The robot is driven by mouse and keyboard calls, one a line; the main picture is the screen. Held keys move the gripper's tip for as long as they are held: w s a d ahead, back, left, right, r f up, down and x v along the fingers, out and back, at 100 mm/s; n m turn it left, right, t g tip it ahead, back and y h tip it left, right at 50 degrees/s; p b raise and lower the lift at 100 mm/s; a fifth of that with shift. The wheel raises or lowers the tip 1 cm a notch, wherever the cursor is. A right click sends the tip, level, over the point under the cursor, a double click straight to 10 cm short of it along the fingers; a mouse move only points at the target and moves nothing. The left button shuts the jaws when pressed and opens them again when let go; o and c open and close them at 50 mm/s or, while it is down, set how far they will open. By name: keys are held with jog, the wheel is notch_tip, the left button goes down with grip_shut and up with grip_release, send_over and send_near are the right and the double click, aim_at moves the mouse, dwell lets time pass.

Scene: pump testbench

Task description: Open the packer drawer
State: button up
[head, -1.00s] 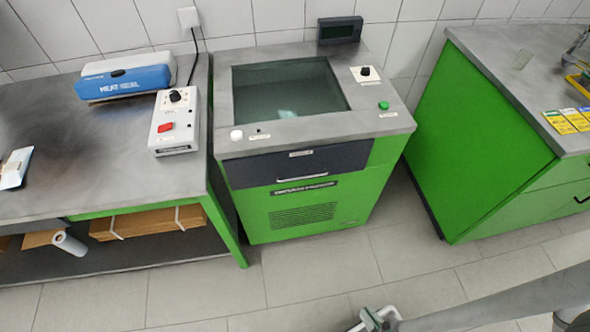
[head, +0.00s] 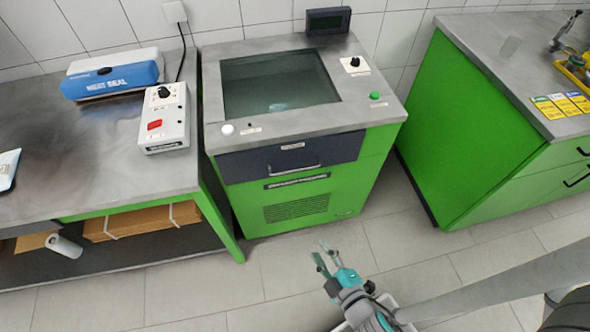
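The packer is a green machine (head: 345,185) with a grey top and a dark glass window (head: 278,88). Its dark drawer (head: 245,165) is at the upper front, with a pale bar handle (head: 294,168). The drawer front sits flush with the body, so it looks closed. My gripper (head: 328,257) is at the lower middle of the head view, in front of the packer and apart from the handle. Its two fingers are spread with nothing between them.
A bench at left holds a blue heat sealer (head: 112,75) and a control box (head: 163,118). A green cabinet (head: 470,120) stands at right with yellow cards on top. A small display (head: 328,20) stands behind the packer. Tiled floor (head: 280,270) in front of the packer is clear.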

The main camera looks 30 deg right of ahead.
jog(key=w+d+f+n+h, duration=0.1)
jog(key=w+d+n+h, duration=0.15)
jog(key=w, duration=0.75)
jog(key=n+h, duration=0.1)
jog(key=n, duration=0.2)
send_near(295, 170)
jog(key=shift+m, duration=0.25)
jog(key=x, duration=1)
jog(key=shift+w+f, duration=0.1)
jog(key=shift+f, duration=0.15)
grip_shut()
